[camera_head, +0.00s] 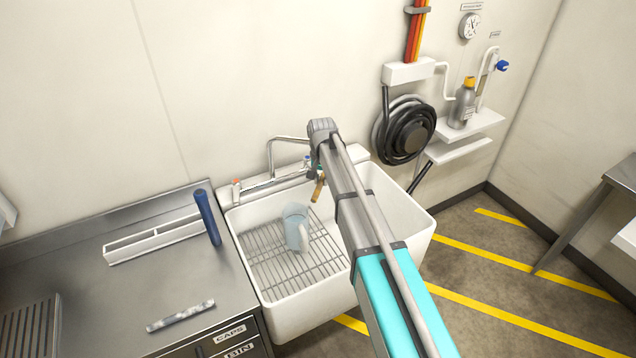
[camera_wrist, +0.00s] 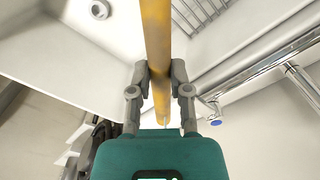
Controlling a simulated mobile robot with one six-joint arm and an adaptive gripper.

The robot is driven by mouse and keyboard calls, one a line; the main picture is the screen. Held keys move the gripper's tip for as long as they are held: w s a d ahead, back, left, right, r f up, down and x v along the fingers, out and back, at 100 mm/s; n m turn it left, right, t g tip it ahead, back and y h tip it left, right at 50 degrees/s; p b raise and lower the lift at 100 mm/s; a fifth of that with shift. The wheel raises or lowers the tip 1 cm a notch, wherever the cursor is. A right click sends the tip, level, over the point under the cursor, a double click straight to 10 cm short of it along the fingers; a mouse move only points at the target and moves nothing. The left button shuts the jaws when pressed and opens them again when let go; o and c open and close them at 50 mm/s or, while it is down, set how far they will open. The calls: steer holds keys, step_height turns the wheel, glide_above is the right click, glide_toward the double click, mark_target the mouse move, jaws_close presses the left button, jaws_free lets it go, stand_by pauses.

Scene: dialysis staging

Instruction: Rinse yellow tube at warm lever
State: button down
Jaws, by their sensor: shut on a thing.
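The yellow tube (camera_wrist: 156,32) is held between both fingers of my gripper (camera_wrist: 160,74) in the wrist view. In the head view a short part of the tube (camera_head: 318,189) hangs tilted over the sink, below the end of my arm; my gripper there is mostly hidden behind the arm. The white sink (camera_head: 248,222) has a chrome tap (camera_head: 286,139) on its back ledge, to the left of my arm. A lever with a red-orange end (camera_head: 236,184) is at the tap's left. A blue end (camera_head: 308,159) is at its right. No running water is visible.
A pale blue jug (camera_head: 296,226) stands on the wire grid (camera_head: 262,262) in the sink. A blue tube (camera_head: 207,217) leans by a white rack (camera_head: 150,240) on the left counter, with a mottled grey strip (camera_head: 180,315) in front. A coiled black hose (camera_head: 404,130) hangs right.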

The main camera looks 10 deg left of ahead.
steer(key=shift+d, duration=0.45)
steer(key=shift+a, duration=0.25)
stand_by(0.5)
steer(key=shift+a, duration=0.3)
steer(key=shift+s, duration=0.1)
stand_by(0.5)
steer(key=s, duration=0.8)
steer(key=shift+d, duration=0.45)
stand_by(0.3)
steer(key=shift+r, duration=0.1)
stand_by(1.5)
steer(key=s+r+p, duration=0.4)
steer(key=shift+s+d, duration=0.3)
steer(key=shift+s, duration=0.1)
